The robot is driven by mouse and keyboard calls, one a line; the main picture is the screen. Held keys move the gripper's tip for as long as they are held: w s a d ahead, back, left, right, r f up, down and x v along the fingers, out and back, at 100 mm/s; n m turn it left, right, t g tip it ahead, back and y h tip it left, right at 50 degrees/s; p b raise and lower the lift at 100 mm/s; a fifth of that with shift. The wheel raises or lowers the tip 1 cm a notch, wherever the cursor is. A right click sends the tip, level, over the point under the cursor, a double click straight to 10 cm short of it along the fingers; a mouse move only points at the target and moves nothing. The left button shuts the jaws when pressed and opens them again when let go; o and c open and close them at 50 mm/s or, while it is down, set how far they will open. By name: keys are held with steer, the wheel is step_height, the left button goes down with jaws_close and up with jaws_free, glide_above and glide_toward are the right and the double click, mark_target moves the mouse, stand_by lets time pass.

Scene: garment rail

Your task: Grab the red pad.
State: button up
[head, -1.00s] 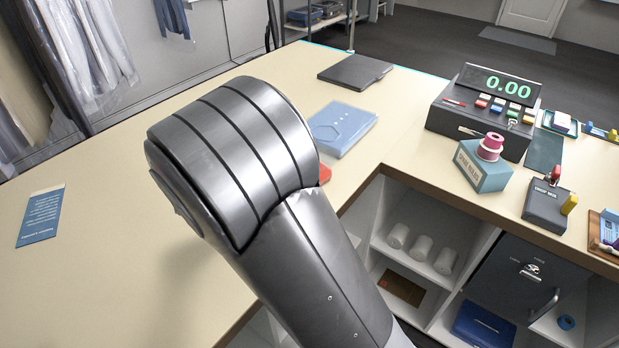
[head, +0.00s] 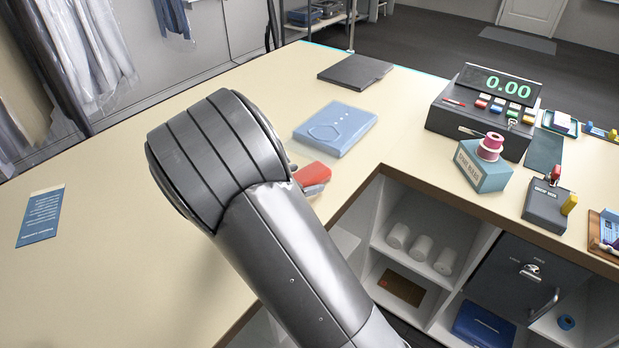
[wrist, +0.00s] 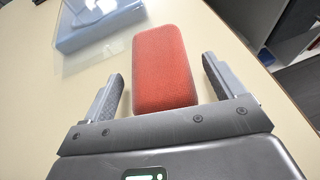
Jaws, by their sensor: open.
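The red pad (wrist: 162,68) is a rounded red block with a fine-textured top. In the wrist view it lies between the two fingers of my gripper (wrist: 160,85), with a gap on each side, and its far end reaches past the fingertips. My gripper is open. In the head view the red pad (head: 312,172) shows just right of my arm, on the cream counter (head: 110,240) near its inner edge. My arm hides part of the pad and most of my gripper there.
A light blue folded packet (head: 336,128) lies just beyond the pad. A black folder (head: 355,71) lies farther back. A cash register (head: 485,110) and a spool on a teal box (head: 485,165) stand to the right. The left counter is mostly clear, with a blue card (head: 40,215).

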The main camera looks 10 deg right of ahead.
steer(key=shift+c, duration=0.2)
steer(key=c, duration=1.1)
